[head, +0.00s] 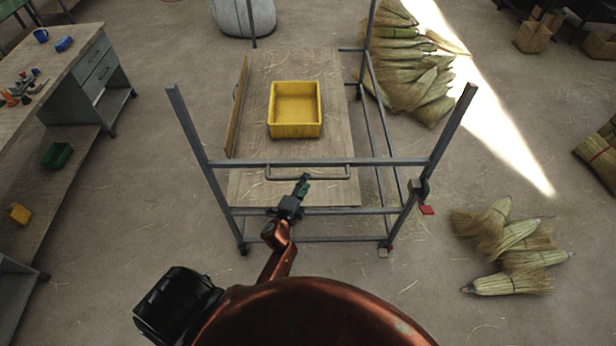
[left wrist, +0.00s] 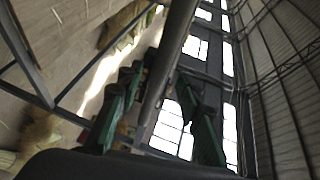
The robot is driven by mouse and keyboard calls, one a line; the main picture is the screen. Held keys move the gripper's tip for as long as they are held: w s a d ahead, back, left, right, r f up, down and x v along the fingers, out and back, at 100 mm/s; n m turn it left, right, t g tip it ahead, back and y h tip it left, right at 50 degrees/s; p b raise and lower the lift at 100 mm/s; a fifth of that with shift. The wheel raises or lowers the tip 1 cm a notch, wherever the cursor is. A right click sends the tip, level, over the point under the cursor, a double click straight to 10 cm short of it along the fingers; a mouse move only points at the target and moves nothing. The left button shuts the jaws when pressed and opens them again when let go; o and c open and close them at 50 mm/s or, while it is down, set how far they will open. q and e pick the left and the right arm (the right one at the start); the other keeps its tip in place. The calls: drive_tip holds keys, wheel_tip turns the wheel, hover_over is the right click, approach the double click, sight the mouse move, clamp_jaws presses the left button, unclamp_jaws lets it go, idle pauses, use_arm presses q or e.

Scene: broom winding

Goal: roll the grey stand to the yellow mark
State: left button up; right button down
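The grey stand (head: 320,162) is an upright metal frame on small casters, straight ahead in the head view. It has a wooden deck (head: 250,75) and a low handle bar (head: 330,179) on its near side. My left gripper (head: 304,183) is at the handle bar, near its middle. In the left wrist view, a grey bar (left wrist: 169,60) runs between the spread green fingers of the left gripper (left wrist: 160,125); I see no clear grip on it. My right gripper is not in view. I see no yellow floor mark.
A yellow bin (head: 297,130) sits on the deck. Straw brooms lie behind right (head: 410,65) and on the floor at right (head: 515,250). A workbench (head: 85,50) stands at left. A red pedal-like piece (head: 427,210) is by the stand's right post. Floor between bench and stand is clear.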

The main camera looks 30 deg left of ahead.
use_arm(q)
drive_tip(key=shift+x, duration=2)
drive_tip(key=shift+c, duration=0.5)
drive_tip(key=shift+f, duration=0.1)
clamp_jaws()
